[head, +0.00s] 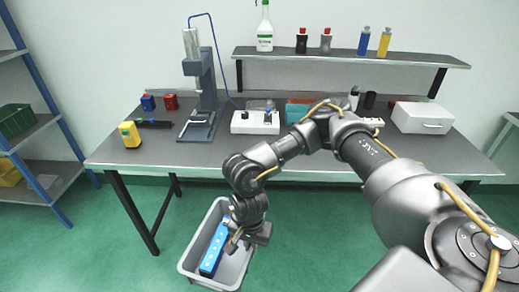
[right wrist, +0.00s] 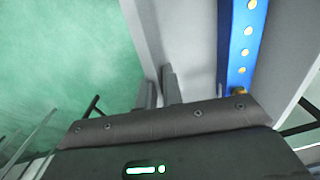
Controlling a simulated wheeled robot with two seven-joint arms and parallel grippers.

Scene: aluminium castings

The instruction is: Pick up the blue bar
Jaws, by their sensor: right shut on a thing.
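The blue bar (head: 212,256) stands inside a grey bin (head: 190,257) on the floor, with a row of light dots along its face. My right gripper (head: 235,242) is at the bin, to the right of the bar, and hides part of the bin. In the right wrist view the fingers (right wrist: 159,92) are close together around the bin's pale wall (right wrist: 150,35). The bar (right wrist: 241,40) is to the right of the fingers, apart from them. The bar's lower end is hidden by the gripper body. My left gripper is out of view.
A workbench (head: 130,158) stands behind the bin, holding a press (head: 200,80), a yellow device (head: 130,134) and a white case (head: 422,117). A shelf (head: 350,58) with bottles is above. A blue-framed rack (head: 50,105) is at the left. Green floor around the bin is clear.

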